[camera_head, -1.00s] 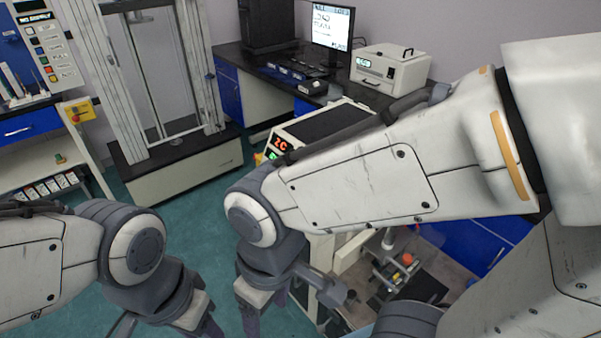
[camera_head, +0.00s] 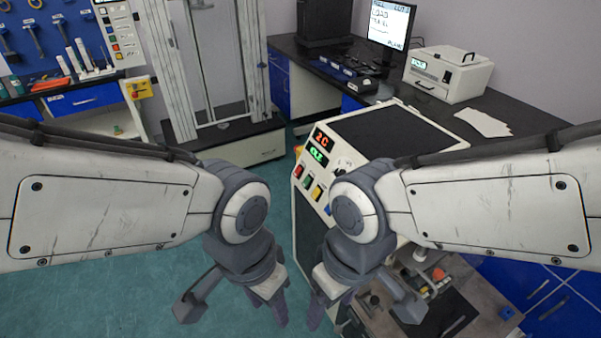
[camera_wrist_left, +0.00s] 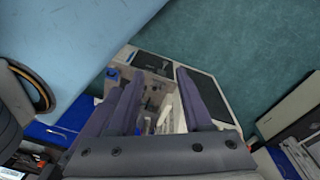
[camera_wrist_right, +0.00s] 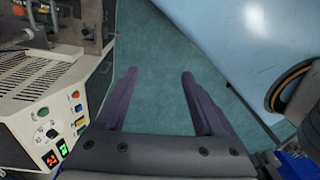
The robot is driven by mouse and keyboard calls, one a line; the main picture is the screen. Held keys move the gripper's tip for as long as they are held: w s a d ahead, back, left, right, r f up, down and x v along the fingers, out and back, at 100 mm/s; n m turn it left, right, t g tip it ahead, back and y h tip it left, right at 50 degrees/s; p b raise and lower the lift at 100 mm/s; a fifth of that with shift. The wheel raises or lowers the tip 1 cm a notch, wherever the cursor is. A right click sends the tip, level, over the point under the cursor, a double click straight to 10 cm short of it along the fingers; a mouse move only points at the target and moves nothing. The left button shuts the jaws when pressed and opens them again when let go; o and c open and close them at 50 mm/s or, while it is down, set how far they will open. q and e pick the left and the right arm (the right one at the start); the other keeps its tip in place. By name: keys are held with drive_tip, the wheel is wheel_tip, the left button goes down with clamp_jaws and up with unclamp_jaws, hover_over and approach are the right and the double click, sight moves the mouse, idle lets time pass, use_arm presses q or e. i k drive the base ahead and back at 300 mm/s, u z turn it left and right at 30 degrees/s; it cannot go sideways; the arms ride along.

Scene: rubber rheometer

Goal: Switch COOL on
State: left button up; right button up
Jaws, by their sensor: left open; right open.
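The rheometer's slanted control panel (camera_head: 318,178) stands at the middle of the head view, partly covered by my right arm. It carries a red display (camera_head: 320,138), a green display (camera_head: 319,153) and red, green, yellow and blue controls. The right wrist view shows the panel (camera_wrist_right: 60,122) at the left, with a knob (camera_wrist_right: 52,133). Labels are too small to read, so I cannot tell which control is COOL. My right gripper (camera_wrist_right: 158,76) is open and empty, pointing down beside the panel, apart from it. My left gripper (camera_wrist_left: 155,82) is open and empty, left of my right gripper.
The rheometer's lower work area (camera_head: 435,295) lies at the bottom right. A dark bench behind holds a monitor (camera_head: 391,22) and a white box instrument (camera_head: 448,73). A tall test frame (camera_head: 215,60) stands at the back left. Green floor (camera_head: 130,300) is open at the left.

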sight(298, 172)
drive_tip(key=k, duration=0.65)
drive_tip(key=u, duration=0.5)
drive_tip(key=i, duration=1.7)
drive_tip(key=z, duration=0.7)
